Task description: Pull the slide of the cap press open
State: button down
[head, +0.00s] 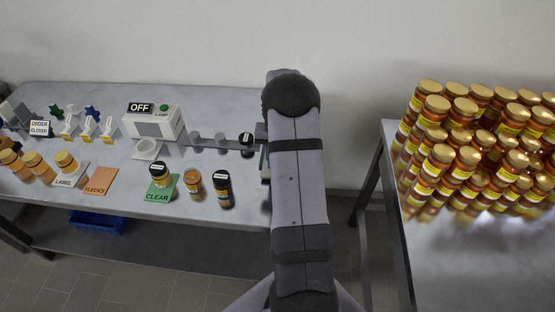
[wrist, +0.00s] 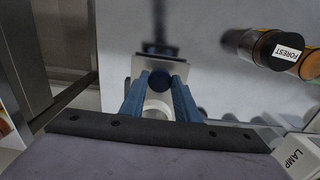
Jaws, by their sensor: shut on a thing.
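In the wrist view, my gripper (wrist: 157,88) has its two blue fingers closed around a dark blue round knob (wrist: 160,79). The knob stands on a light grey plate of the cap press (wrist: 121,71). A white ring (wrist: 158,106) lies between the fingers, nearer the wrist. I cannot tell how far the slide is out. In the head view my arm covers the gripper and nearly all of the press at the right end of the bench.
The bench (head: 235,98) holds a lamp box (head: 152,122) marked OFF, a dark rail (head: 215,145), a green CLEAR mat (head: 157,196), an orange FLECKS mat (head: 100,181) and several jars. A jar labelled FOREST (wrist: 262,45) is near my gripper.

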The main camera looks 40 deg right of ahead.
jog(key=s+a, duration=0.7)
jog(key=shift+s+a, duration=0.4)
jog(key=c, duration=1.4)
grip_release()
jog(key=shift+o, duration=0.2)
jog(key=shift+r, duration=0.15)
notch_tip(320, 180, up, 7)
jog(key=b, duration=0.2)
